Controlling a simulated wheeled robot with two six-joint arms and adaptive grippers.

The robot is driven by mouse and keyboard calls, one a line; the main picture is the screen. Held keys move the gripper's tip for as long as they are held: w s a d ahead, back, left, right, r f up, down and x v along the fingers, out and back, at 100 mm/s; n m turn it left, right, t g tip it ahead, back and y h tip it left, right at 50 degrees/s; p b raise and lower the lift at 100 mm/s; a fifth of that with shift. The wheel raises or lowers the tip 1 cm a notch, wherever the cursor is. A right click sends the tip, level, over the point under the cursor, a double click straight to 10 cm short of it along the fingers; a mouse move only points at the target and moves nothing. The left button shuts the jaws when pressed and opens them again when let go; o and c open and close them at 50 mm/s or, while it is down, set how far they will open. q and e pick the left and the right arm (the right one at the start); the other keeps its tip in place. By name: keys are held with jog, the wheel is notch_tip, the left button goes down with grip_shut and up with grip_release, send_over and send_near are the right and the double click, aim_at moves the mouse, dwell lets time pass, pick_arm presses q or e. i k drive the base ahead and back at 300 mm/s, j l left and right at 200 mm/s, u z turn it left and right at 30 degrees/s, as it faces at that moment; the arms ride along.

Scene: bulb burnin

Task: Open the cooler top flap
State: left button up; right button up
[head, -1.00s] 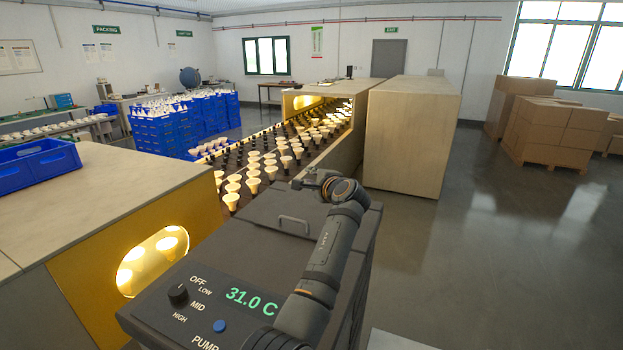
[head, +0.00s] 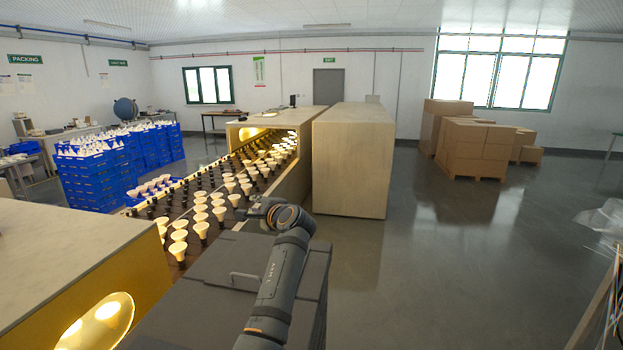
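The dark grey cooler (head: 205,285) stands at the lower middle, beside the lit conveyor. Its top flap (head: 212,255) lies flat and looks closed, with a light grey bar handle (head: 243,277) on it.
A conveyor (head: 173,255) with several lit bulbs runs along the cooler's left and far side. A yellow-sided housing (head: 150,290) stands at left, and a large beige block (head: 350,165) beyond. Open floor (head: 440,280) lies to the right. Stacked cartons (head: 475,150) stand farther off.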

aim_at(243, 267)
jog(key=k+j, duration=0.15)
jog(key=j, duration=0.15)
jog(key=k+j, duration=0.1)
jog(key=j, duration=0.25)
jog(key=k+j, duration=0.15)
jog(key=j, duration=0.15)
jog(key=k+j, duration=0.15)
jog(key=j, duration=0.15)
